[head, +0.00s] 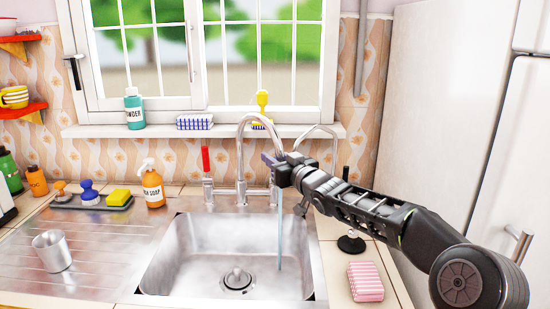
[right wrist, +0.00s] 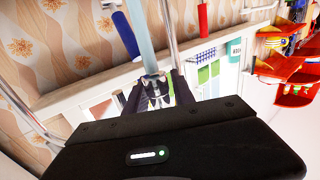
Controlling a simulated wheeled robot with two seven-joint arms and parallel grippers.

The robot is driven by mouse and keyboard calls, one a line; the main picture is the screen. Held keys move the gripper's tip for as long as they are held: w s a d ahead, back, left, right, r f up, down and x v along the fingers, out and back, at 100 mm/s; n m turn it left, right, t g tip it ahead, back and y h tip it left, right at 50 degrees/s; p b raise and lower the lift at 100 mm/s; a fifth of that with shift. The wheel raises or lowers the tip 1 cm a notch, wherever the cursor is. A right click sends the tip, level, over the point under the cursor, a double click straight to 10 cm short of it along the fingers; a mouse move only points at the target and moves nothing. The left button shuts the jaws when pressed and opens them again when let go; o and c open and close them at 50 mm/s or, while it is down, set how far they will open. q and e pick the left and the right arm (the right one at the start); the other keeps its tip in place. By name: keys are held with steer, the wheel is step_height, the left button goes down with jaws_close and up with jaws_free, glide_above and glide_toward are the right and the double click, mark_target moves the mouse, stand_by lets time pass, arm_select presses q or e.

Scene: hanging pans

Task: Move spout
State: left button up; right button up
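The spout (head: 241,150) is a curved chrome pipe rising behind the sink and arching over to the right. A pale stream of water (head: 281,235) falls below its end into the basin. My right gripper (head: 279,170) is at the spout's outlet end and hides it in the head view. In the right wrist view, the fingers of my right gripper (right wrist: 158,92) stand close together on both sides of the metal outlet, shut on it. My left gripper is not in view.
A red tap handle (head: 206,160) stands left of the spout; a blue handle (right wrist: 127,36) is close to my right gripper. The steel sink (head: 190,255) lies below. A soap bottle (head: 153,188), metal cup (head: 52,251) and pink sponge (head: 365,281) stand around it.

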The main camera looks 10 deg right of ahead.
steer(key=shift+c, duration=0.4)
jaws_close()
stand_by(0.9)
